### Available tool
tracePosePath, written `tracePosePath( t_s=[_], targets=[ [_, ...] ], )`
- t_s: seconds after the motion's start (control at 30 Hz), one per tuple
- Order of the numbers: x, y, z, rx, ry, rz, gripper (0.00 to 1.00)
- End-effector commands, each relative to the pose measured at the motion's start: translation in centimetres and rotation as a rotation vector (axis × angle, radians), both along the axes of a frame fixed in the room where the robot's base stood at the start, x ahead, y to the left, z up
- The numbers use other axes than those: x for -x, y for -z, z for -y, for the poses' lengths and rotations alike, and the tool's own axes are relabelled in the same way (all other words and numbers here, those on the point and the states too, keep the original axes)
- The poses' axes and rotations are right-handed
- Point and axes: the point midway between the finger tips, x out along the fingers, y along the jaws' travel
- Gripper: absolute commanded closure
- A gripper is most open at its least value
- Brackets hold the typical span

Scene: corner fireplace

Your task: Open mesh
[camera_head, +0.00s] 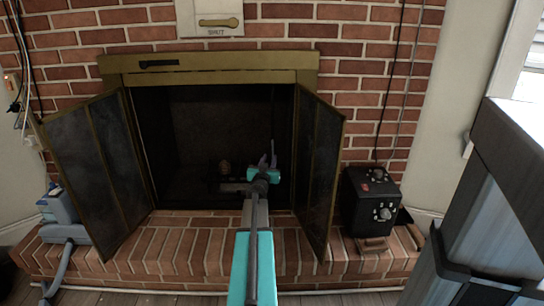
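The brass-framed fireplace has dark bi-fold panels standing open on both sides: the left panels (88,172) angle out over the hearth, and the right panels (320,165) angle out the other way. Their surfaces look like dark glass or mesh; I cannot tell which. The firebox opening (215,125) between them is dark, and no separate mesh is clearly visible in it. My gripper (268,158) is in front of the opening, nearer the right panels, with no visible contact. Its fingers are small and dark, so I cannot tell whether they are open or shut.
A raised brick hearth (185,240) runs along the front. A black box with knobs (370,205) stands at its right and a blue-grey device (62,220) at its left. A brass handle marked SHUT (217,22) is above. A dark-topped grey structure fills the right edge.

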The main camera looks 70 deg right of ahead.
Motion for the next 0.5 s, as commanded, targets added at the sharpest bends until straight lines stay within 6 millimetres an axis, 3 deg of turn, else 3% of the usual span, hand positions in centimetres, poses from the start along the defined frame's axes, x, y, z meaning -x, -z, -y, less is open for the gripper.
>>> tracePosePath(
  t_s=[0.2, 0.5],
  targets=[
    [-0.4, 0.2, 2.2, 0.0, 0.0, 0.0, 0.73],
    [-0.7, 0.0, 4.0, 0.0, 0.001, 0.001, 0.73]
  ],
)
